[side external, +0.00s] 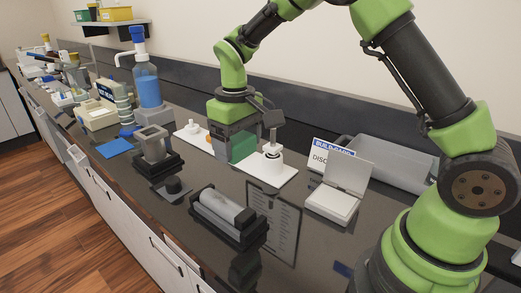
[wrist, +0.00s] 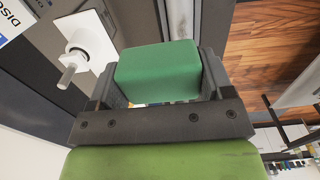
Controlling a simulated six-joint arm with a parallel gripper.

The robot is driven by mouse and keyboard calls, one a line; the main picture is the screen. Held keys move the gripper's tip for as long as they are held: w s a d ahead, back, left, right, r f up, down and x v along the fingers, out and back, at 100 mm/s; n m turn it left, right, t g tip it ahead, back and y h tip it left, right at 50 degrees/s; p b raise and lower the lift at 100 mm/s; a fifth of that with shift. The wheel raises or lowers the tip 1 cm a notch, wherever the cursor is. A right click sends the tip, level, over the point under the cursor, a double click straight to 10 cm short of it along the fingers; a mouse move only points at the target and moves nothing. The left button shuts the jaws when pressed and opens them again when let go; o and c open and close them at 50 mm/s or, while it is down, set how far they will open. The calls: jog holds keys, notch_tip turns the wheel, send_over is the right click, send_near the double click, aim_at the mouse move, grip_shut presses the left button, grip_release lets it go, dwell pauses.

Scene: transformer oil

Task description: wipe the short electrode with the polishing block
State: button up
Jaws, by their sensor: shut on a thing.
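The polishing block (side external: 243,147) is green and sits between the jaws of my gripper (side external: 231,142), which is shut on it. In the wrist view the block (wrist: 158,70) fills the space between both fingers. In the side view the block is above or close to a white board (side external: 278,180). A white round holder with a grey upright pin (side external: 272,153) stands on the board, just right of the block. The pin also shows in the wrist view (wrist: 69,75), apart from the block. A small white piece (side external: 191,127) is left of my gripper. I cannot tell which is the short electrode.
A white open case (side external: 333,204) and a grey tray (side external: 405,165) stand at right. A grey roller in a dark cradle (side external: 225,215) and a grey square stand (side external: 152,145) are in front. A blue bottle (side external: 148,88) stands behind at left.

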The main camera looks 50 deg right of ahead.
send_over(209, 191)
notch_tip(209, 191, down, 2)
jog(key=f, duration=0.1)
jog(key=shift+w+f, duration=0.15)
jog(key=shift+f, duration=3.25)
jog(key=shift+s+f, duration=0.4)
jog(key=shift+f, duration=0.2)
jog(key=shift+c, duration=0.3)
jog(key=shift+s, duration=3.1)
jog(key=shift+w+f, duration=0.1)
jog(key=shift+w, duration=3.45)
notch_tip(209, 191, up, 8)
